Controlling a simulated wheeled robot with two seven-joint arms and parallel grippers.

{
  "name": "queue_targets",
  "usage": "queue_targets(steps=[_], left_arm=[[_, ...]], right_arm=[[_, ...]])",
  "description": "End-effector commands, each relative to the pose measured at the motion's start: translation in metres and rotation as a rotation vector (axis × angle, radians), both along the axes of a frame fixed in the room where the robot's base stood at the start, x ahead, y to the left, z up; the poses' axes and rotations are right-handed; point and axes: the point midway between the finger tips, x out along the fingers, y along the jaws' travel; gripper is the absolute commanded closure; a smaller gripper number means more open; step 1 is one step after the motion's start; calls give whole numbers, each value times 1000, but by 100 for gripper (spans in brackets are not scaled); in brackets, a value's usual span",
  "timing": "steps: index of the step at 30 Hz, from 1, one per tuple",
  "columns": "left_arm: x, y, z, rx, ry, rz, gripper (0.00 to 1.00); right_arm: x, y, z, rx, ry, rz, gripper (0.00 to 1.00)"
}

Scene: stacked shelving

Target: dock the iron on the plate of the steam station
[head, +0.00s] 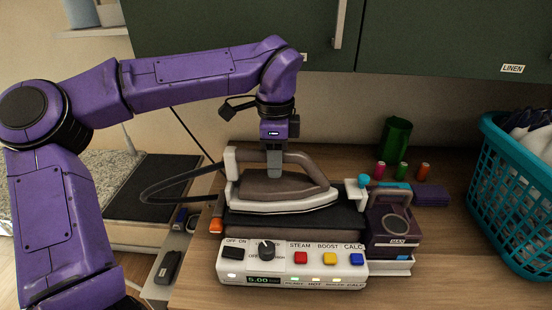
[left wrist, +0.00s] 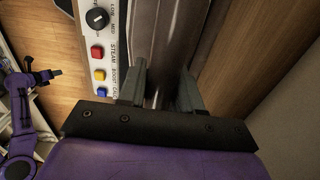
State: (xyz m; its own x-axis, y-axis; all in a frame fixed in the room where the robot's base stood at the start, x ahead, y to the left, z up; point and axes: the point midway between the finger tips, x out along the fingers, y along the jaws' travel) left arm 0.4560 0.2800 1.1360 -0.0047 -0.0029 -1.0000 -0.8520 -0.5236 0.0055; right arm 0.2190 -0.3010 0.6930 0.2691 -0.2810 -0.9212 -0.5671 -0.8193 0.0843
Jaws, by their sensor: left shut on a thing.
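The iron (head: 285,193), brown with a white lower edge, is level over the dark plate (head: 290,219) on top of the steam station (head: 290,262). Its tip points right, towards a white post with a teal knob (head: 364,180). I cannot tell whether its sole touches the plate. My left gripper (head: 274,172) comes down from above and is shut on the iron's handle (head: 300,160). The left wrist view shows its two fingers (left wrist: 160,90) on either side of the handle. My right arm shows small in that view, its gripper (left wrist: 48,76) too small to read.
A dark purple box-like item (head: 392,225) stands right of the station. Spools (head: 401,171), a green cup (head: 396,138) and folded purple cloth (head: 431,195) lie behind it. A teal laundry basket (head: 510,190) is at the right. A dark hose (head: 170,188) loops left of the iron. Green cabinets (head: 440,35) hang above.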

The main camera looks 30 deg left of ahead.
Motion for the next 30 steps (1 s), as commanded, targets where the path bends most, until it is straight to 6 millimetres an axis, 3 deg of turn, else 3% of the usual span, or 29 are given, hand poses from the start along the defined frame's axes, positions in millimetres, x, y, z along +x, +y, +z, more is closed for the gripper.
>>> queue_targets(steps=[22,23,25,30], left_arm=[[0,0,-3,-1,-4,0,100],[0,0,-3,-1,-4,0,63],[0,0,-3,0,-4,0,40],[0,0,-4,0,-1,0,36]], right_arm=[[0,0,-6,0,0,0,57],[0,0,-6,0,0,0,57],[0,0,-6,0,0,0,57],[0,0,-6,0,0,0,57]])
